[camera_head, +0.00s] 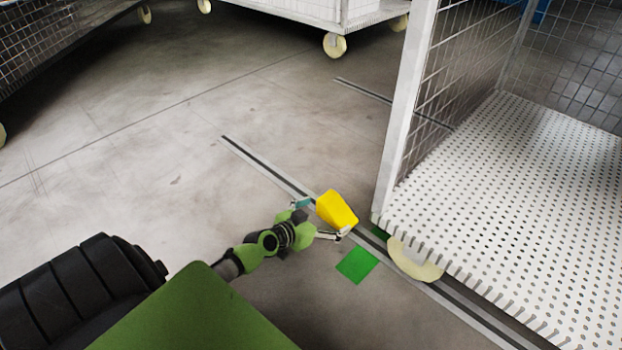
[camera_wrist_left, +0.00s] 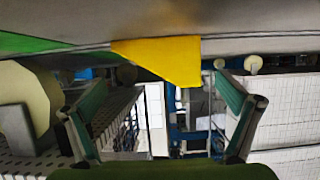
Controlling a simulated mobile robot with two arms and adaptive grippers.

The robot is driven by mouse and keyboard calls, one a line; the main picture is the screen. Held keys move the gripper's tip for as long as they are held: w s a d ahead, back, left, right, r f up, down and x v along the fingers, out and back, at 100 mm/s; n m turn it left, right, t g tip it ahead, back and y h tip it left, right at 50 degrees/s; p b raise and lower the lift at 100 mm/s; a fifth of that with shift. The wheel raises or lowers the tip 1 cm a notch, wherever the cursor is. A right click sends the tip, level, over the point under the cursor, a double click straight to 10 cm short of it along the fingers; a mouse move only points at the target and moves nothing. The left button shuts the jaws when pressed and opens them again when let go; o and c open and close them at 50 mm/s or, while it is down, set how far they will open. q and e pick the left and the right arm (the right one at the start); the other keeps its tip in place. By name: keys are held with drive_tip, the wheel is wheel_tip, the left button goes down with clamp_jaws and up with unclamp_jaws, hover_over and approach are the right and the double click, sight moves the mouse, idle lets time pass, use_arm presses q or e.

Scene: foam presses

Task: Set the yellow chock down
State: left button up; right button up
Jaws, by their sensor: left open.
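The yellow chock (camera_head: 337,210) is a wedge-shaped block by the floor rail, just left of the cart's near wheel (camera_head: 412,262) in the head view. My left gripper (camera_head: 322,219) is at the chock, one finger on each side of it. In the left wrist view, where the floor is at the top, the yellow chock (camera_wrist_left: 165,58) appears against the floor, beyond the spread fingers of the left gripper (camera_wrist_left: 162,85). Gaps show between it and both fingers. The fingers are open. My right gripper is not in view.
A green square (camera_head: 358,264) lies on the floor near the gripper. A mesh-sided cart with a perforated white deck (camera_head: 520,180) stands close on the right. Other wheeled carts (camera_head: 300,8) stand at the back. The floor (camera_head: 140,130) to the left is clear.

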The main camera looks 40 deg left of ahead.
use_arm(q)
drive_tip(key=p+v, duration=0.2)
drive_tip(key=v, duration=0.6)
drive_tip(key=shift+s+r, duration=0.25)
drive_tip(key=shift+s, duration=0.05)
